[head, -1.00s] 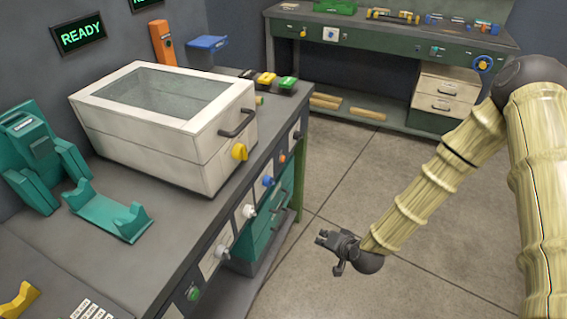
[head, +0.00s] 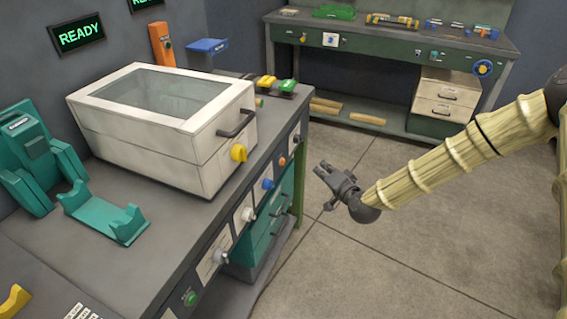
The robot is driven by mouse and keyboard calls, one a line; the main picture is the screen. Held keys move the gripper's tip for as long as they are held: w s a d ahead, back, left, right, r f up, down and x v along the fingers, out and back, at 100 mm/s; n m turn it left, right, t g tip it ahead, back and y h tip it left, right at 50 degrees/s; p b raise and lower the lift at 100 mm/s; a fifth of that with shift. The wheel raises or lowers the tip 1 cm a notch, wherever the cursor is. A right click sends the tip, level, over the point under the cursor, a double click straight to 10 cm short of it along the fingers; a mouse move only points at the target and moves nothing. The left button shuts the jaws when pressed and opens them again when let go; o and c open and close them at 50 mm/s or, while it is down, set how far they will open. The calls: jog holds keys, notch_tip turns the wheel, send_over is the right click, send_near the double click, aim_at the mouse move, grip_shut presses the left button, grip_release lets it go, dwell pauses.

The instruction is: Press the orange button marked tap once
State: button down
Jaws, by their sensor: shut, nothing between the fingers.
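A small orange button (head: 282,161) sits on the front panel of the near grey workbench, toward its far end. Its marking is too small to read. My gripper (head: 320,170) is dark, shut and empty, in the air to the right of that panel. Its fingertips point left toward the panel and appear apart from the button.
The same panel carries a blue knob (head: 267,184), white knobs and a green button (head: 190,298). On the bench (head: 150,265) stand a white lidded box (head: 150,150) with a yellow knob and teal holders. A green bench (head: 390,45) stands behind; the floor between is clear.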

aim_at(283, 162)
jog(key=shift+a, duration=0.15)
jog(key=w+a, duration=0.2)
jog(key=a, duration=0.6)
jog(key=shift+w, duration=0.35)
jog(key=shift+a+b, duration=0.25)
jog(key=shift+b, duration=0.05)
dwell(1.1)
jog(key=shift+w+a, duration=0.1)
jog(key=shift+a, duration=0.1)
jog(key=shift+w+a, duration=0.15)
jog(key=shift+a, duration=0.2)
dwell(0.8)
jog(key=shift+d, duration=0.1)
dwell(0.3)
jog(key=shift+s+d, duration=0.25)
jog(key=shift+d, duration=0.4)
